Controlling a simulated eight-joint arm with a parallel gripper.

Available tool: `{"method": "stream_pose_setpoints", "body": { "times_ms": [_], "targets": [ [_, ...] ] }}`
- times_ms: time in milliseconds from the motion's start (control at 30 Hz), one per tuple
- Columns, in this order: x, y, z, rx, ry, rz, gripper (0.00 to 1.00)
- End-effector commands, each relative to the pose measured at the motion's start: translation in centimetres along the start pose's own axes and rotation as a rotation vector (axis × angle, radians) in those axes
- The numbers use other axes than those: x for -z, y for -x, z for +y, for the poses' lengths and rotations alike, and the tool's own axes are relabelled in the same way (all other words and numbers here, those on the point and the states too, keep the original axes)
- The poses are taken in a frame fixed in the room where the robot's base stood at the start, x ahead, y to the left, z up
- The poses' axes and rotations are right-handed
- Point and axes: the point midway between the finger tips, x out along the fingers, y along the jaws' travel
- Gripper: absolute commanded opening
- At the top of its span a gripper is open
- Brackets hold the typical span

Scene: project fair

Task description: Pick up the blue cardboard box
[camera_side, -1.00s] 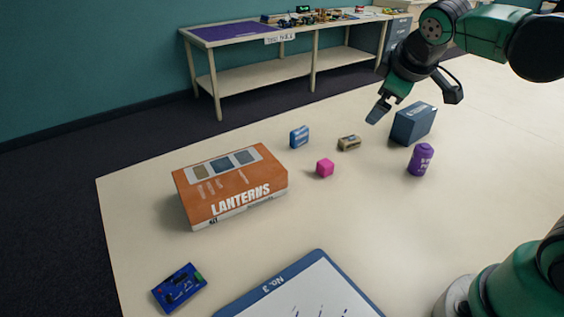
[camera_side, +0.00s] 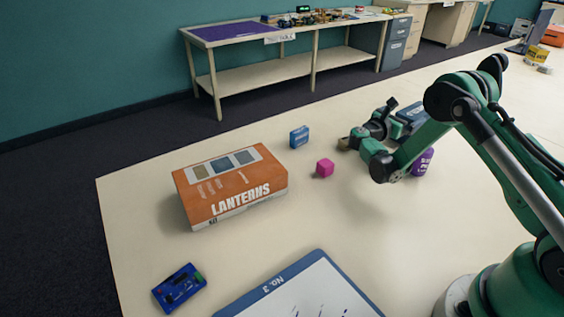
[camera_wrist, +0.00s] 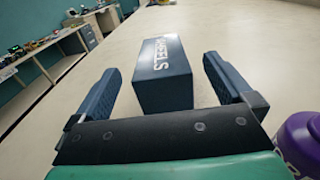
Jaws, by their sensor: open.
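The blue cardboard box (camera_wrist: 163,85) is dark blue with white "WHEELS" lettering on top. In the wrist view it stands between the two fingers of my gripper (camera_wrist: 163,66), with a gap on each side. In the side view the box (camera_side: 411,113) is partly hidden behind my arm. There my gripper (camera_side: 390,118) is low over the table at the box's left. My gripper is open and empty.
A purple container (camera_wrist: 302,140) stands close to the right of my gripper. A small tan box (camera_side: 343,143) is partly hidden beside it.

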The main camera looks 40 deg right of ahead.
Motion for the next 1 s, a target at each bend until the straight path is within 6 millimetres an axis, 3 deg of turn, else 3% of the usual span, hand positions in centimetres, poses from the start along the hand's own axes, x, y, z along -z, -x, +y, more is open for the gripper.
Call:
{"method": "stream_pose_setpoints", "body": {
  "times_ms": [167,533,867,1000],
  "targets": [
    [1.6,-0.4,0.0,0.0,-0.001,0.001,1.0],
    [1.6,-5.0,0.0,0.0,-0.003,0.001,1.0],
    [1.6,-5.6,0.1,-0.002,-0.003,0.001,1.0],
    [1.6,-5.5,0.1,-0.002,-0.003,0.001,0.6]
  ]
}}
